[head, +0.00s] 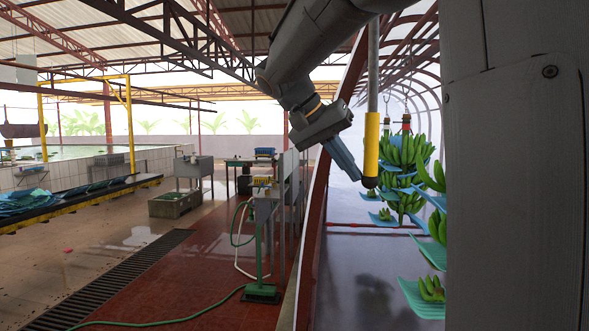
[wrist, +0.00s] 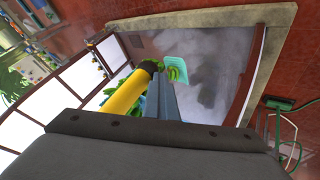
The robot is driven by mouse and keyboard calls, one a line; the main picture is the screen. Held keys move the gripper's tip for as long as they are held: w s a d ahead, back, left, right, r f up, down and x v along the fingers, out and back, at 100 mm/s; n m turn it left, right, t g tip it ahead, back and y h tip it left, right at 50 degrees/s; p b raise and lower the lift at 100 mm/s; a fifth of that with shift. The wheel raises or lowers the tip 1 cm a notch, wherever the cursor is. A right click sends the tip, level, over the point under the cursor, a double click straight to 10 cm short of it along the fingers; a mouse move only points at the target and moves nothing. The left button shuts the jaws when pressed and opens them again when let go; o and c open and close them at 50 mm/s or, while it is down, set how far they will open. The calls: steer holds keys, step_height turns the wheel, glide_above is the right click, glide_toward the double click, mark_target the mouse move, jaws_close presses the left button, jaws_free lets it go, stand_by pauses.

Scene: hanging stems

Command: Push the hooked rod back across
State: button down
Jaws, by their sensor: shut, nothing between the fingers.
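The rod (head: 371,150) hangs upright in the head view, a grey shaft with a yellow sleeve and a dark rounded lower end. Its top runs out of the picture, and I see no hook on it. In the wrist view the yellow sleeve (wrist: 125,95) slants up just left of the fingers. My gripper (head: 355,174) is shut and empty, its blue-grey fingers pointing down and right, close to the left side of the sleeve. The fingers also show in the wrist view (wrist: 164,84). I cannot tell whether they touch the sleeve.
Green banana bunches (head: 405,155) with blue sheets hang behind the rod, and more hang at the right. A dark red frame post (head: 318,200) stands left of the rod. A grey stand (head: 268,205) and a green hose (head: 160,321) are farther left. The red floor is mostly open.

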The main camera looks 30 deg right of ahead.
steer(key=shift+s, duration=0.1)
steer(key=w+a+r+b, duration=0.3)
steer(key=a+r, duration=0.4)
steer(key=a, duration=0.2)
steer(key=shift+w, duration=0.25)
steer(key=shift+a, duration=0.1)
